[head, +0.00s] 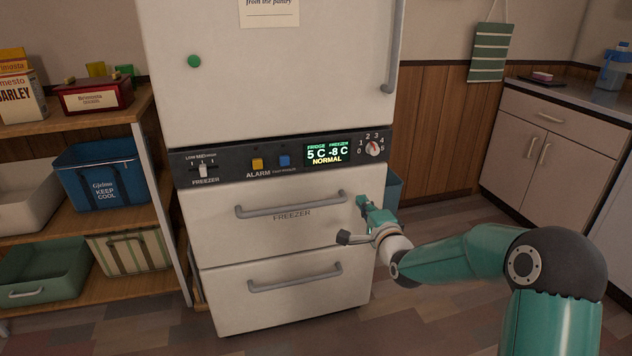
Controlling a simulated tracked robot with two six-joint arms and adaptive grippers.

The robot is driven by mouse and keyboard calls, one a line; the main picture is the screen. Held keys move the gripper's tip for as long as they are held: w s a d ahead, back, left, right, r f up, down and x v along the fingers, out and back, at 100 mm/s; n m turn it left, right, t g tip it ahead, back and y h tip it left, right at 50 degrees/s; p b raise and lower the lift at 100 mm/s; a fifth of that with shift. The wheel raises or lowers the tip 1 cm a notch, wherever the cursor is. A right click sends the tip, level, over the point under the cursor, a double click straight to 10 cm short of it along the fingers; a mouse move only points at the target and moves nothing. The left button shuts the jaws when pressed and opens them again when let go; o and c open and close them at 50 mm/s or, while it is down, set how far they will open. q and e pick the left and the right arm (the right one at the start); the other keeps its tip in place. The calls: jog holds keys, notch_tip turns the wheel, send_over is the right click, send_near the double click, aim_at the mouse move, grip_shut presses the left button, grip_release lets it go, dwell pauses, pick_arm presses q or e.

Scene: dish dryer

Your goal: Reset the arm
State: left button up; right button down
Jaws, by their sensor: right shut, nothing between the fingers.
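My right arm (480,252) comes in from the lower right, green with dark joints. Its gripper (358,222) is shut and empty, in front of the right side of the fridge-freezer's upper freezer drawer (212,228). It appears to be just right of the drawer's handle (290,205) and is not holding it. I cannot tell whether the gripper touches the drawer front. My left gripper is not in view.
The fridge-freezer (265,80) has a control panel (225,165) and a lower drawer (230,312), all closed. Wooden shelves (105,118) with boxes and bins stand left. A white cabinet (515,165) stands at the right. Open floor (450,215) lies between fridge and cabinet.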

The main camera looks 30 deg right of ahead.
jog(key=s+a+f+n+g+y, duration=0.2)
jog(key=s+a+f+g+y, duration=0.15)
jog(key=a+f, duration=0.85)
jog(key=s+a+f+n+g+y, duration=0.2)
jog(key=s+a+f+g, duration=0.15)
jog(key=a+f, duration=0.85)
jog(key=s+a+f+n+g+y, duration=0.1)
jog(key=s+a+f+n+g, duration=0.5)
jog(key=s, duration=0.5)
jog(key=s+a+f+n+g+y, duration=0.1)
jog(key=s+f+n+g, duration=0.15)
jog(key=s+f, duration=0.7)
jog(key=s+n+g, duration=0.2)
jog(key=s+n, duration=0.3)
jog(key=n, duration=0.1)
notch_tip(320, 180, up, 35)
jog(key=p, duration=3.4)
jog(key=shift+a+f, duration=0.15)
jog(key=shift+a, duration=0.2)
